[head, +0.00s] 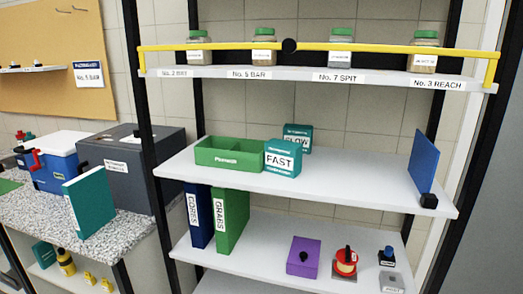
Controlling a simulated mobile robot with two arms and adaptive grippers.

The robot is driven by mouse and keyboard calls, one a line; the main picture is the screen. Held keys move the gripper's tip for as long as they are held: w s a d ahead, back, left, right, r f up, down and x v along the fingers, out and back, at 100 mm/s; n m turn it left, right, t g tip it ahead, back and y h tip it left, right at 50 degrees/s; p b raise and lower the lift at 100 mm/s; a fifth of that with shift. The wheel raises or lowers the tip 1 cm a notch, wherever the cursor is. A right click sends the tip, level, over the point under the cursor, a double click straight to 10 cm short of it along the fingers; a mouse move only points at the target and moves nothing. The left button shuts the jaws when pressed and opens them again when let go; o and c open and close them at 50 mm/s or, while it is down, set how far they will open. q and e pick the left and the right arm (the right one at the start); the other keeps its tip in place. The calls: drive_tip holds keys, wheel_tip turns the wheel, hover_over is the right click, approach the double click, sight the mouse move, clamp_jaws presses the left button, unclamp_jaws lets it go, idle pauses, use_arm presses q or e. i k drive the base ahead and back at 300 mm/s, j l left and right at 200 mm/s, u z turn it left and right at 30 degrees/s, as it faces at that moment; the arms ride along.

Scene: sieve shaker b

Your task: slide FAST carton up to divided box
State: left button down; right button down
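The FAST carton (282,159) is a teal box with a white label, upright on the middle shelf (350,184) in the head view. The green divided box (228,157) lies just left of it on the same shelf. The carton's left side meets or overlaps the box's right end in the picture; I cannot tell whether they touch. A second teal carton, marked SLOW (298,132), stands behind the FAST carton and is partly hidden by it. Neither of my grippers shows in the head view.
A yellow bar (360,47) runs across the top shelf, in front of several green-lidded jars. A blue upright panel (424,160) stands at the middle shelf's right end. The shelf between it and the cartons is clear. Binders (231,220) and small items fill the lower shelf.

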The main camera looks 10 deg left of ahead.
sight(282, 158)
drive_tip(key=i+l+u, duration=0.3)
drive_tip(key=l, duration=0.25)
drive_tip(key=l+u, duration=0.35)
drive_tip(key=l, duration=0.15)
drive_tip(key=l+u, duration=0.3)
drive_tip(key=l, duration=0.3)
drive_tip(key=i, duration=0.05)
